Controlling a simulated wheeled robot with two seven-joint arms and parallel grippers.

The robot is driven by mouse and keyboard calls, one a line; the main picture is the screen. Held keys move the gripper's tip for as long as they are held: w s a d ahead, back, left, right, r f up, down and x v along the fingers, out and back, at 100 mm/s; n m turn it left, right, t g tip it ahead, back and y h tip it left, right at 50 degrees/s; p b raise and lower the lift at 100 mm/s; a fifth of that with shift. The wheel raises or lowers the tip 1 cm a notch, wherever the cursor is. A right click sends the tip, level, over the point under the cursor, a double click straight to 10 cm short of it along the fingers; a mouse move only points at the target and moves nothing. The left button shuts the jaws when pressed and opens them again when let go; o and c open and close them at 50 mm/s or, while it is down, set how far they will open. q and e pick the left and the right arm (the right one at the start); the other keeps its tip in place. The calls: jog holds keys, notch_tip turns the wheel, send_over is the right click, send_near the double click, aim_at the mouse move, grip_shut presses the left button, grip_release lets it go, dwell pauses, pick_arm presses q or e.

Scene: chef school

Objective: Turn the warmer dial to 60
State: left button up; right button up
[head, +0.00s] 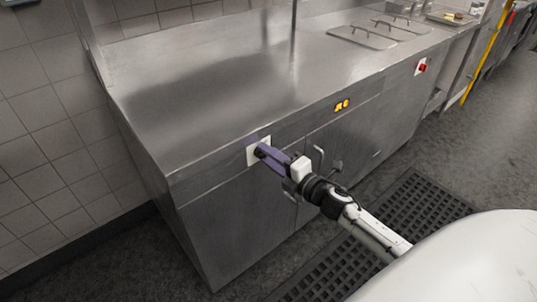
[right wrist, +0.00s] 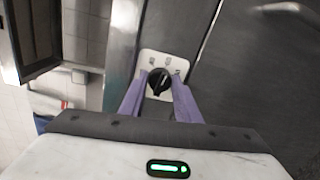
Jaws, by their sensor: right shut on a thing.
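The warmer dial (right wrist: 159,82) is a round black knob on a white plate (right wrist: 172,61) in the right wrist view. In the head view the white plate (head: 251,155) sits on the steel counter's front near its left corner, with the dial largely hidden by my gripper. My right gripper (head: 262,151) has purple fingers, and it also shows in the right wrist view (right wrist: 160,84). Its fingers stand on either side of the dial and are shut on it. The plate's markings are too small to read. My left gripper is not in view.
A red knob (head: 422,66) is farther right. The near countertop (head: 200,90) is bare; a black mat (head: 415,215) lies on the floor.

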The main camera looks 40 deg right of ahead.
jog(key=shift+m, duration=0.3)
jog(key=o, duration=1)
jog(key=shift+o, duration=0.2)
jog(key=s+d, duration=0.1)
jog(key=s, duration=0.9)
jog(key=shift+s+r, duration=0.15)
jog(key=shift+r, duration=0.25)
